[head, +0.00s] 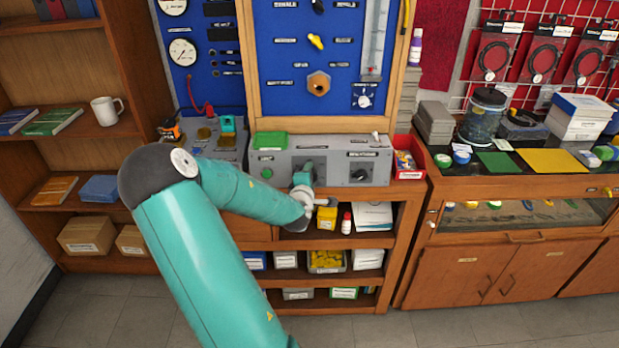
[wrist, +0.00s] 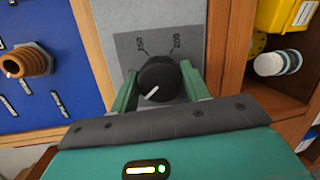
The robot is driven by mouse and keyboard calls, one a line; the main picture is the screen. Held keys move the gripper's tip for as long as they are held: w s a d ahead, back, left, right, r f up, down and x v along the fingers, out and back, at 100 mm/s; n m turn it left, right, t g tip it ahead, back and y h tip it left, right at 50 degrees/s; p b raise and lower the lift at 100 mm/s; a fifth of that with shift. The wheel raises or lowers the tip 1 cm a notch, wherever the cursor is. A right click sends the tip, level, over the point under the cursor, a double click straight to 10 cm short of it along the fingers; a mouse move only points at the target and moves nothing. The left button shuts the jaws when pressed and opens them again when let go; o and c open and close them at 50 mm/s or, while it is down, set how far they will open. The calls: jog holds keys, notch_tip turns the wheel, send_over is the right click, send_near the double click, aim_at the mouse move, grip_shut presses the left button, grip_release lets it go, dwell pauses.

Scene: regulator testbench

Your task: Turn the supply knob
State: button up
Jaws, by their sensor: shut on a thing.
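A round black knob (wrist: 158,76) with a white pointer line sits on a dark grey plate in the wrist view. Its pointer faces the lower left of that picture, and printed marks show beyond the knob. My gripper (wrist: 158,70) has one green finger on each side of the knob and is shut on it. In the head view my gripper (head: 303,180) is at the front of the grey control box (head: 275,166) and hides the knob it holds. Whether this is the supply knob cannot be read from the labels.
Another dark knob (head: 358,174) is to the right on the same box. A green block (head: 270,141) lies on top. A blue gauge panel (head: 284,75) rises behind. A shelf below holds a yellow box (head: 327,217) and a white bottle (head: 346,224). A red bin (head: 408,160) stands close on the right.

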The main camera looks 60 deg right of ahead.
jog(key=m, duration=0.4)
jog(key=shift+m+y, duration=0.3)
jog(key=shift+y, duration=0.1)
jog(key=m, duration=0.3)
jog(key=shift+r+y, duration=0.1)
jog(key=shift+y, duration=0.3)
jog(key=m, duration=0.4)
jog(key=shift+s+t+y, duration=0.1)
jog(key=shift+t+y, duration=0.2)
jog(key=shift+y, duration=0.1)
jog(key=m, duration=0.3)
jog(key=shift+m+t+y, duration=0.3)
jog(key=shift+y, duration=0.1)
jog(key=m, duration=0.3)
jog(key=shift+m+t, duration=0.3)
jog(key=shift+t, duration=0.1)
jog(key=m+t, duration=0.1)
jog(key=m, duration=0.2)
jog(key=shift+y, duration=0.3)
jog(key=m, duration=0.3)
jog(key=shift+t, duration=0.4)
jog(key=shift+m+t, duration=0.6)
jog(key=shift+m, duration=1.3)
